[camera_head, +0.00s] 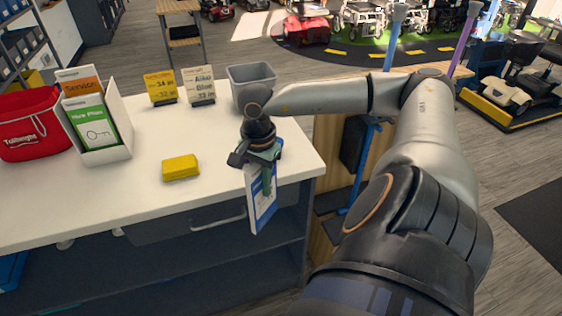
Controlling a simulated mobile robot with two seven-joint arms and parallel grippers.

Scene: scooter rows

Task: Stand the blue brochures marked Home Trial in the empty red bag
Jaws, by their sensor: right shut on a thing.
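My right gripper (264,166) is shut on a blue and white brochure (263,203), which hangs upright below the fingers. It hangs by the front right part of the white counter, its lower end below the counter top. I cannot read its marking or tell whether it is one brochure or several. The red bag (30,127) with white lettering stands at the far left of the counter, well away from the gripper. Its inside is mostly hidden from this angle. My left gripper is not in view.
A white holder (116,148) with orange Service and green Hire Plan leaflets stands beside the bag. A yellow block (180,167) lies mid-counter (142,187). Two price cards and a grey bin (250,76) stand at the back. Clear counter lies between block and gripper.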

